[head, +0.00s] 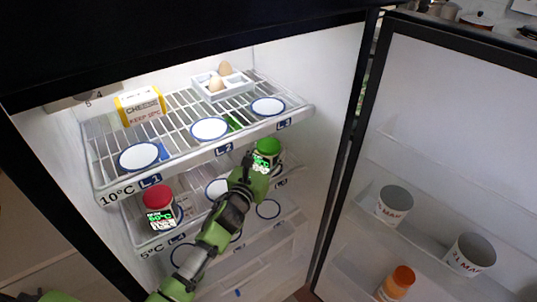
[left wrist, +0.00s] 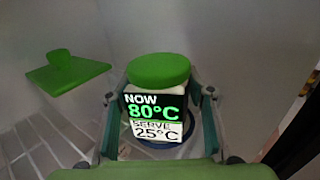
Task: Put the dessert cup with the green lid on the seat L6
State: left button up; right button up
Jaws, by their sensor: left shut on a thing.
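The dessert cup with the green lid (head: 266,153) is upright at the right end of the fridge's middle shelf. In the left wrist view the cup (left wrist: 155,100) shows a label reading NOW 80°C, SERVE 25°C. My left gripper (head: 250,165) is shut on it, with a finger (left wrist: 209,110) on each side. A blue-rimmed round seat (left wrist: 170,142) shows beneath and around the cup's base. I cannot tell whether the base touches it. The seat's label is hidden or unreadable. My right gripper is not in view.
A red-lidded cup (head: 159,205) stands at the middle shelf's left. The top shelf close above holds empty seats L1 (head: 138,157), L2 (head: 210,129) and L3 (head: 268,106), a yellow-white box (head: 140,106) and an egg tray (head: 222,88). The open door (head: 440,130) is at right.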

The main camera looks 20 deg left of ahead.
pick_arm(q)
jog(key=o, duration=1.3)
jog(key=shift+f, duration=0.1)
jog(key=shift+s, duration=0.35)
jog(key=s, duration=0.3)
jog(key=s+p, duration=0.1)
jog(key=s, duration=0.3)
jog(key=s+a+p, duration=0.1)
jog(key=s, duration=0.2)
jog(key=shift+s, duration=0.4)
jog(key=shift+s+a, duration=0.1)
jog(key=shift+s, duration=0.15)
